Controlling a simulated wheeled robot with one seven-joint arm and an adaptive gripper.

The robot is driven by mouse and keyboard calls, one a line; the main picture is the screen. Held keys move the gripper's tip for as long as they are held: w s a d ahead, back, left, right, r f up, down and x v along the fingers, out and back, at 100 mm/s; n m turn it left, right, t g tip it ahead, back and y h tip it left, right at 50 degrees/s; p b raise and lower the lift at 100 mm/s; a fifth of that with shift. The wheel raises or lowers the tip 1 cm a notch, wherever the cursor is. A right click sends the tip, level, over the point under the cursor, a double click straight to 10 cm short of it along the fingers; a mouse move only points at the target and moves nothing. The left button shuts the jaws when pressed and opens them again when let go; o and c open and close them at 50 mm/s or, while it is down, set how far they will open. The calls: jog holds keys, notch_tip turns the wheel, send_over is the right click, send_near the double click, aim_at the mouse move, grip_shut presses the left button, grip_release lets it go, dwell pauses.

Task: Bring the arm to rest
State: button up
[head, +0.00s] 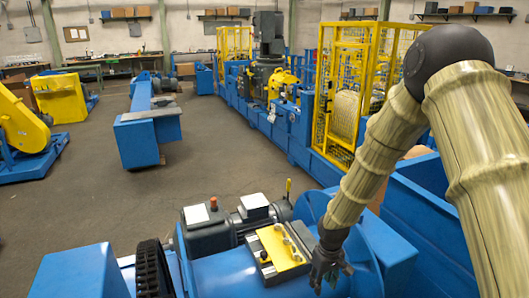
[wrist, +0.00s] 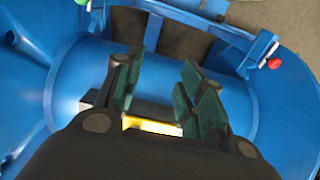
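My gripper (head: 328,266) hangs at the end of my arm, in front of the blue machine (head: 226,272) at the bottom of the head view. It is just right of the yellow plate (head: 280,250) on that machine. In the wrist view my gripper (wrist: 160,92) has its two greenish fingers apart, with nothing between them. Behind the fingers is a curved blue surface (wrist: 80,75). A strip of yellow (wrist: 152,126) shows between the finger bases. I cannot tell whether the gripper touches anything.
A grey motor (head: 208,232) and a dark toothed wheel (head: 152,270) sit left of the yellow plate. A red knob (wrist: 274,63) shows in the wrist view. A yellow cage (head: 350,90) stands behind my arm. The floor (head: 215,165) at centre left is clear.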

jog(key=s+f+m+y+b, duration=0.1)
jog(key=s+f+m+b, duration=0.15)
jog(key=s+f, duration=1.45)
jog(key=s+d+f+m, duration=0.1)
jog(key=s+d+f, duration=0.1)
jog(key=s, duration=0.7)
jog(key=s+d+f+m+h, duration=0.1)
jog(key=s+d+f, duration=0.1)
jog(key=s, duration=0.8)
jog(key=shift+d+f+b, duration=0.15)
jog(key=shift+f+b, duration=0.2)
jog(key=shift+f, duration=0.25)
jog(key=shift+m, duration=0.25)
